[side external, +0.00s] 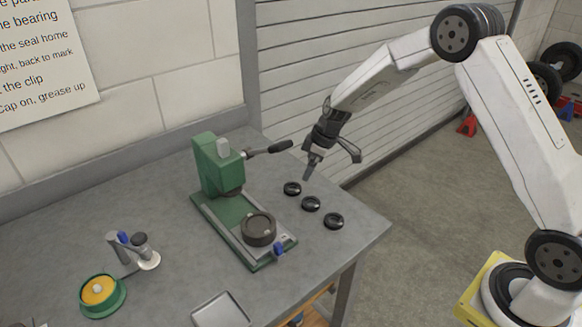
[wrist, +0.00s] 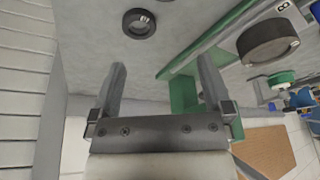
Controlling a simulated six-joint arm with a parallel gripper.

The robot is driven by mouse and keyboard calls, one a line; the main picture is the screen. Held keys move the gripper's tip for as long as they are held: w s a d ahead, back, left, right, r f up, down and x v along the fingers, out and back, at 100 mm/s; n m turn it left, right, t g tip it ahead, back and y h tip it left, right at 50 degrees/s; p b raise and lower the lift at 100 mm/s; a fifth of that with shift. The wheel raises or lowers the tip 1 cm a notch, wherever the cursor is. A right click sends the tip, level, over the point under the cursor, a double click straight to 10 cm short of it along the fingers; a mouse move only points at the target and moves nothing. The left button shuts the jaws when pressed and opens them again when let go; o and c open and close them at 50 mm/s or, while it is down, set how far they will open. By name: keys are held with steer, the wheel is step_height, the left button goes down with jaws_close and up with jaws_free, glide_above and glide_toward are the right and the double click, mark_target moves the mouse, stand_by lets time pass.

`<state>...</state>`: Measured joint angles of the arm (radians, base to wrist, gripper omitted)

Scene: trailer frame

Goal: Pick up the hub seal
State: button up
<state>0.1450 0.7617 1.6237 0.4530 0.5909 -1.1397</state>
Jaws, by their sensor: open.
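Three similar black rings lie in a row on the grey table, right of the green press, in the side external view: a back ring (side external: 292,189), a middle ring (side external: 311,203) and a front ring (side external: 333,221). I cannot tell which of them is the hub seal. My gripper (side external: 331,170) is open and empty above the table, close to the back ring. In the wrist view my gripper (wrist: 160,64) shows both fingers spread, with one black ring (wrist: 139,23) lying beyond the fingertips, apart from them. The other rings are not clear there.
The green press (side external: 217,165) with its lever handle (side external: 280,146) stands left of the rings. A dark round hub (side external: 259,229) sits on its base. A green-rimmed yellow tub (side external: 102,293), small tools (side external: 137,250) and a grey tray (side external: 220,311) are at the front left.

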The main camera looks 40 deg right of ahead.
steer(key=n, duration=0.2)
glide_toward(294, 184)
steer(key=shift+s+a+f+y, duration=0.25)
steer(key=shift+a+f+y, duration=0.15)
steer(key=shift+a, duration=0.3)
steer(key=shift+x, duration=1.3)
steer(key=shift+f, duration=0.15)
steer(key=shift+x, duration=2.5)
steer(key=shift+d, duration=0.15)
steer(key=shift+c, duration=0.2)
steer(key=c, duration=1.1)
